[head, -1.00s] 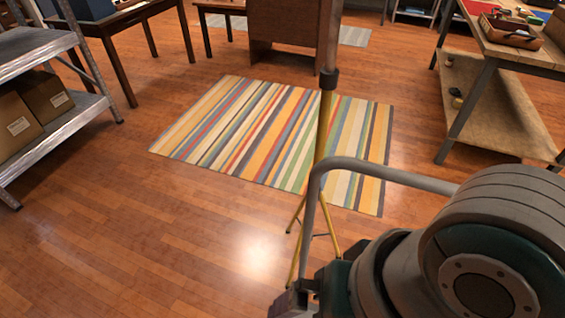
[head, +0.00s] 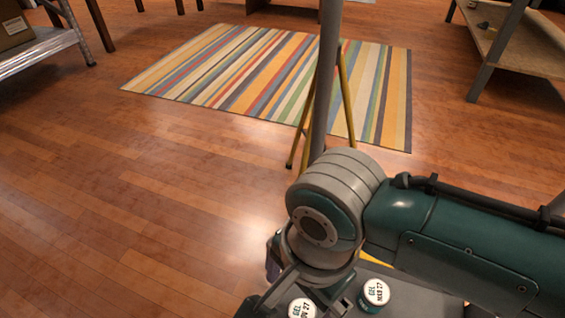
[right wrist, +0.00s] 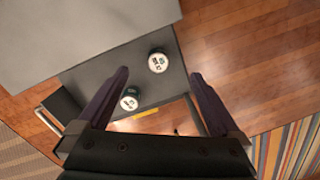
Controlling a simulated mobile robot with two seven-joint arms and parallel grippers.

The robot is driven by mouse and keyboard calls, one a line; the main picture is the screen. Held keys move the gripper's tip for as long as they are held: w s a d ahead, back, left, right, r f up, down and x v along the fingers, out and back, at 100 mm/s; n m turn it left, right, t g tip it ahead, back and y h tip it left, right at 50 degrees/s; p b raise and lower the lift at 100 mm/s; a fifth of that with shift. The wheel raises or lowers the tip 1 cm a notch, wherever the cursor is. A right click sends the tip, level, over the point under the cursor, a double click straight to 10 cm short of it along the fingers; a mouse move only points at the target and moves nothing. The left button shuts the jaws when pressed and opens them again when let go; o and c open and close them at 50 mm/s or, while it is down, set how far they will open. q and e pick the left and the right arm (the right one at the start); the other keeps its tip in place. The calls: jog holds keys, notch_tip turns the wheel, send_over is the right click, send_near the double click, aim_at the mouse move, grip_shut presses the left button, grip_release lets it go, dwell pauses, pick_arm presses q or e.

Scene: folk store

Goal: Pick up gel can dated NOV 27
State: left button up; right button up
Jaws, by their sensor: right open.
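Two small white-lidded gel cans stand on a grey surface (head: 425,290). The left can (head: 301,309), at the bottom edge of the head view, has a partly covered label that appears to end in "OV 27". The other can (head: 375,292) also reads GEL; its date is hard to read. In the right wrist view the apparent NOV can (right wrist: 158,62) lies between the finger lines, and the other can (right wrist: 129,100) is beside the left finger. My right gripper (right wrist: 159,73) is open and empty, above the cans. My left gripper is not in view.
A striped rug (head: 280,75) lies on the wooden floor ahead. A metal shelf (head: 45,45) is at left and a wooden table (head: 510,45) at right. The floor at left is clear.

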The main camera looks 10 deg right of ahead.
aim_at(302, 311)
jog(key=d+f+m+b, duration=0.1)
jog(key=f+b, duration=0.2)
jog(key=f, duration=0.2)
jog(key=w+f+m+b, duration=0.1)
jog(key=f+b, duration=0.2)
jog(key=f, duration=0.1)
jog(key=w+d+f+h+b, duration=0.1)
jog(key=f+b, duration=0.3)
jog(key=f, duration=0.1)
jog(key=shift+w+d+f+m, duration=0.15)
jog(key=shift+d+f+m, duration=0.15)
jog(key=shift+d+m, duration=0.1)
notch_tip(302, 311, down, 4)
jog(key=b, duration=0.4)
jog(key=shift+f, duration=0.1)
jog(key=f+b, duration=0.1)
jog(key=b, duration=0.1)
jog(key=f+b, duration=0.4)
jog(key=shift+w, duration=0.35)
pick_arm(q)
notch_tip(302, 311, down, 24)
pick_arm(e)
jog(key=shift+r, duration=0.1)
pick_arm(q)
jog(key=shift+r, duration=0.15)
pick_arm(e)
jog(key=c, duration=1.5)
jog(key=shift+o, duration=0.2)
